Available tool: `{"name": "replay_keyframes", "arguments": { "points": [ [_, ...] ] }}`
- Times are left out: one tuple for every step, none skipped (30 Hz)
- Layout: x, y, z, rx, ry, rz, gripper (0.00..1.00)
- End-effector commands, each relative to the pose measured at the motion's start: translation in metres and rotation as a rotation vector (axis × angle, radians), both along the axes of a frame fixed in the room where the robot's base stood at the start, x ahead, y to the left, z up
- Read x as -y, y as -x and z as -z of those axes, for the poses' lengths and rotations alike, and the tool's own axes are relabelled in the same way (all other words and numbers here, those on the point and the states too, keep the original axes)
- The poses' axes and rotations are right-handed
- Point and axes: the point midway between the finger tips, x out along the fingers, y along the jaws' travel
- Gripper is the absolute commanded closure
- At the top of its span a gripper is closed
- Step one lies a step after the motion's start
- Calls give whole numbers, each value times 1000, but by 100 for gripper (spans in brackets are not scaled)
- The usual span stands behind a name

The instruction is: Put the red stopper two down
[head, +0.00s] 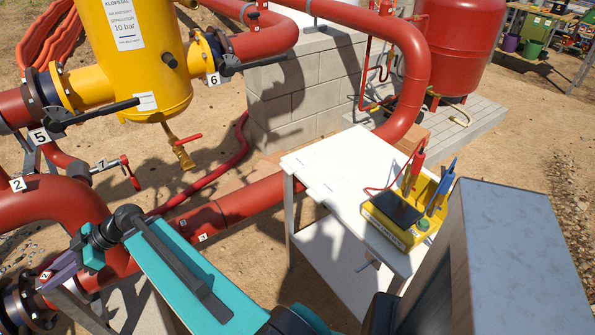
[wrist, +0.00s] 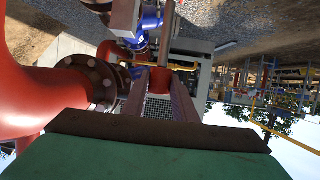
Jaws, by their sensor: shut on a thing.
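My gripper (head: 48,274) is at the lower left of the head view, by the flanged red pipe. A small red piece with a "2" label (head: 46,276) shows at its fingertips; I take it to be the red stopper two. In the wrist view, my gripper's two jaws (wrist: 160,95) are shut on a red cylindrical end, the red stopper (wrist: 160,80). Its far part runs on beyond the jaws, and the jaws hide some of it. I cannot tell how far down the stopper stands.
A red pipe (head: 45,205) with another "2" label lies just behind my gripper. A dark flange (wrist: 92,82) is close on the left in the wrist view. A yellow tank (head: 150,60) stands behind. A white table (head: 325,175) holds a yellow instrument (head: 400,225).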

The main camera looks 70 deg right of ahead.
Motion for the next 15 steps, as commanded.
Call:
{"name": "replay_keyframes", "arguments": {
  "points": [
    [14,-1,-4,0,-1,30,100],
    [22,-1,-6,0,-1,48,100],
    [34,-2,-8,0,-1,76,100],
    [43,-3,-9,0,-1,98,100],
    [54,-3,-10,1,-2,120,100],
    [67,-3,-12,1,-1,152,100],
    [79,-3,-13,1,-1,177,100],
    [89,-2,-15,1,-2,201,100],
    [104,-1,-16,1,-3,233,100],
    [115,0,-18,2,-2,257,100],
    [126,1,-19,1,-2,282,100],
    [140,3,-21,2,-2,313,100],
    [151,4,-22,2,-2,339,100],
    [162,6,-23,2,-3,363,100],
    [176,9,-25,3,-3,394,100]
  ]
}}
